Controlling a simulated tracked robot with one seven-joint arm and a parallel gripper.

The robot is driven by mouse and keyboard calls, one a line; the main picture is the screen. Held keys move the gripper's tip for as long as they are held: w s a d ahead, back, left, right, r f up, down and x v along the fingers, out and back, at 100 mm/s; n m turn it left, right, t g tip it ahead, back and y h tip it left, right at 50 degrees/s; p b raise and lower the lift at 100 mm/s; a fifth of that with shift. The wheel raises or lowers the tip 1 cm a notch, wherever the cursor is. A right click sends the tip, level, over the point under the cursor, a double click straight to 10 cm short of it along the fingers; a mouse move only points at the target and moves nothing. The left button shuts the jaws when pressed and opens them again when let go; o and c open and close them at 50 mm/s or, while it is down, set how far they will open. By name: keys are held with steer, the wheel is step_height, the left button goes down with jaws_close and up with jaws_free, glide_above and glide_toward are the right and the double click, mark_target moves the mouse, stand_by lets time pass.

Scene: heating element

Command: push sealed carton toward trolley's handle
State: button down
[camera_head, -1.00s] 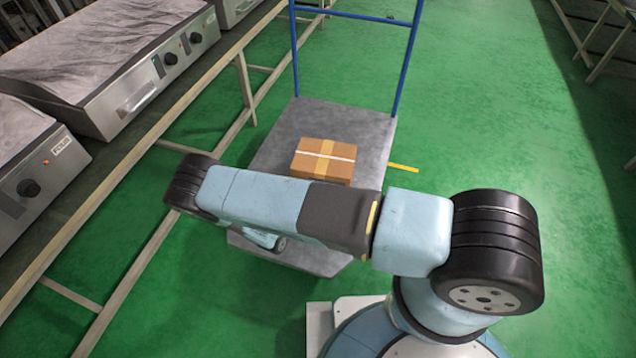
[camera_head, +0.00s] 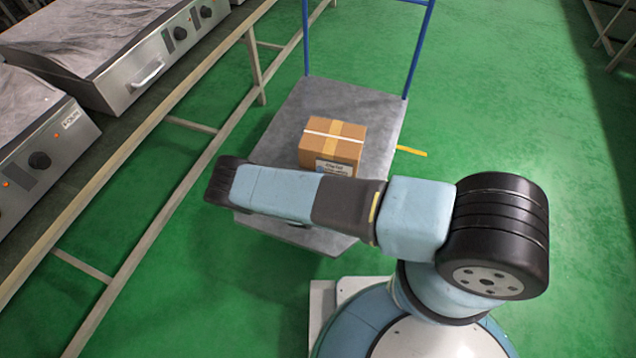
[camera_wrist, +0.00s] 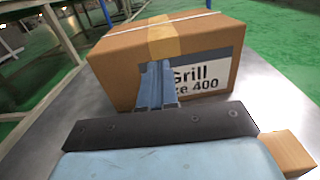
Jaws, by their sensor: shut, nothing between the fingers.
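The sealed carton (camera_head: 333,142) is a brown box with tan tape and a white strap, sitting upright on the grey platform of the trolley (camera_head: 300,100). The trolley's blue handle (camera_head: 411,50) rises at the platform's far end, beyond the carton. In the wrist view the carton (camera_wrist: 118,74) stands straight ahead, with a printed label on its near face. My gripper (camera_wrist: 157,70) is shut and empty, its fingertips at that near face, covering part of the label. I cannot tell for sure whether they touch. In the head view my arm hides the gripper.
A small brown block (camera_wrist: 290,153) shows at the lower right of the wrist view. A bench frame (camera_head: 190,165) with steel grills (camera_head: 125,55) runs along the left. A yellow floor mark (camera_head: 412,151) lies right of the trolley. Platform between carton and handle is clear.

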mark_target(326, 156)
steer(key=x, duration=0.5)
steer(key=shift+w+d, duration=0.15)
steer(key=shift+w, duration=0.1)
steer(key=shift+w, duration=0.1)
